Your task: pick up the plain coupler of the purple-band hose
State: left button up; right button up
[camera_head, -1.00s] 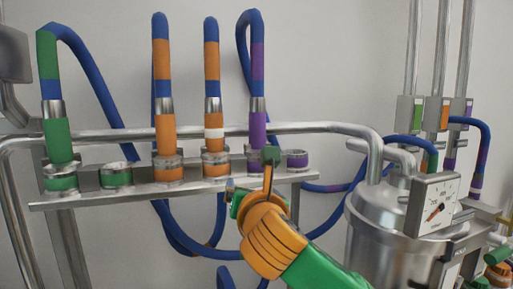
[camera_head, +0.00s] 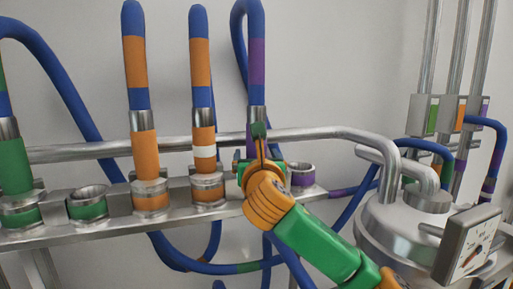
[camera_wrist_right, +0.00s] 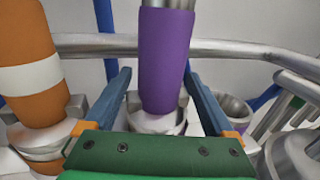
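The purple-band hose (camera_head: 257,62) rises from the rail and bends over at the top. Its plain purple coupler (camera_wrist_right: 165,60) has no white ring and stands upright in a metal socket. In the head view my right gripper (camera_head: 258,135) hides most of the coupler. In the right wrist view the blue fingers of my right gripper (camera_wrist_right: 158,82) are apart, one on each side of the coupler. A gap shows on the left; on the right the finger is close, and I cannot tell if it touches. My left gripper is not in view.
An empty purple-ringed socket (camera_head: 302,176) is just right of the coupler. An orange coupler with a white ring (camera_head: 204,143) stands close on the left. A horizontal pipe (camera_head: 315,134) runs behind. A metal tank (camera_head: 385,225) with a gauge is at the right.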

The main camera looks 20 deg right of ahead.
aim_at(251, 116)
jog(key=shift+s+a+r, duration=0.15)
jog(key=shift+s+r, duration=0.05)
jog(key=shift+s, duration=0.2)
jog(key=c, duration=1.1)
grip_shut()
jog(key=shift+w, duration=0.15)
jog(key=shift+r, duration=0.1)
notch_tip(251, 116, up, 2)
jog(key=shift+r+b, duration=0.15)
jog(key=shift+b, duration=0.45)
jog(key=s+r, duration=0.1)
jog(key=r, duration=0.1)
jog(key=s+a+r+b, duration=0.1)
jog(key=r, duration=0.1)
jog(key=s+a+r, duration=0.1)
jog(key=s+r, duration=0.1)
jog(key=s+a+r+b, duration=0.2)
jog(key=s+a+r, duration=0.2)
jog(key=s, duration=0.4)
jog(key=shift+s+a+r+b, duration=0.25)
jog(key=shift+b, duration=0.05)
